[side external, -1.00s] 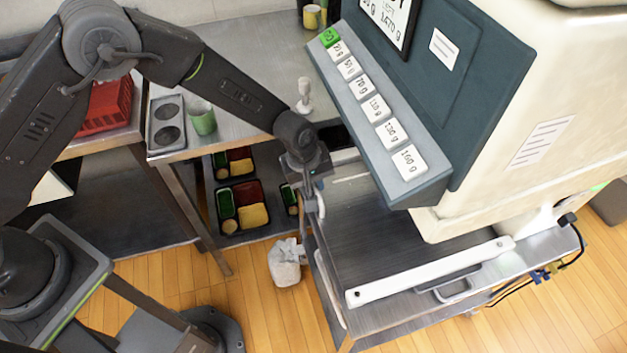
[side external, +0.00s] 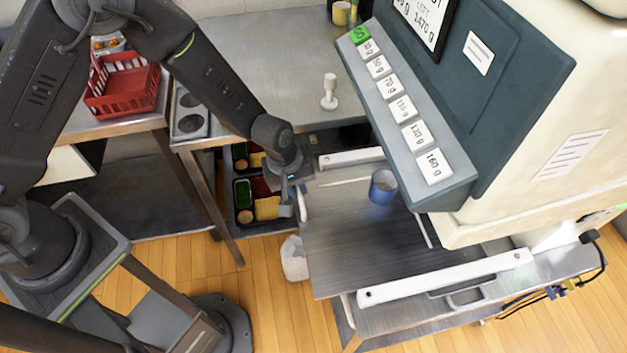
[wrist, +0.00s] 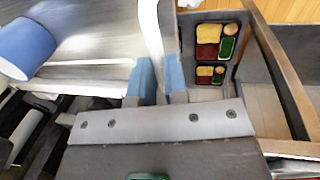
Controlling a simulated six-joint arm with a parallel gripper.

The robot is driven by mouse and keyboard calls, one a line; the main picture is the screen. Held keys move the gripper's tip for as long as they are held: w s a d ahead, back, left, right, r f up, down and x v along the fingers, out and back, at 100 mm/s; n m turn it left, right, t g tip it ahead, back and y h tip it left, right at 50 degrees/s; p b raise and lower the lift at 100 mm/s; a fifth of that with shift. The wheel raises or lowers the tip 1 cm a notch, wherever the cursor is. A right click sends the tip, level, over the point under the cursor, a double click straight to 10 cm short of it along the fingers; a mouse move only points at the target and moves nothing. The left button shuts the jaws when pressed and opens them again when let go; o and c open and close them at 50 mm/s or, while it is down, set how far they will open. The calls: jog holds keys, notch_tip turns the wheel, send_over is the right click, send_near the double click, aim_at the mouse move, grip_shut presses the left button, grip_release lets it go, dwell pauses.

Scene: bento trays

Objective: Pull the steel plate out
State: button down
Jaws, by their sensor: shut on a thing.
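The steel plate (side external: 350,240) is a flat brushed sheet that juts out to the left from under the large dispensing machine (side external: 480,120). Its right part is hidden beneath the machine. A blue cup (side external: 383,187) stands on the plate near the machine's front. My gripper (side external: 302,205) is at the plate's left edge. In the wrist view my gripper's (wrist: 160,80) blue fingertips are closed on a pale upright strip (wrist: 152,35) at the plate's edge. The plate (wrist: 95,45) and the blue cup (wrist: 28,48) lie to the left there.
White rails (side external: 450,277) flank the plate. Filled bento trays (side external: 243,200) sit on a low shelf below my gripper. A steel table (side external: 270,60) with a white stamp-like object (side external: 329,92) and a red basket (side external: 122,88) stand behind. Open floor lies to the left.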

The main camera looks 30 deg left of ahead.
jog(key=shift+s+a, duration=0.1)
jog(key=shift+s, duration=0.05)
jog(key=c, duration=1.1)
grip_release()
jog(key=shift+c, duration=0.2)
jog(key=shift+r, duration=0.1)
notch_tip(320, 180, up, 13)
jog(key=s+a, duration=0.1)
jog(key=a, duration=0.1)
jog(key=shift+s+r, duration=0.2)
jog(key=shift+s, duration=0.2)
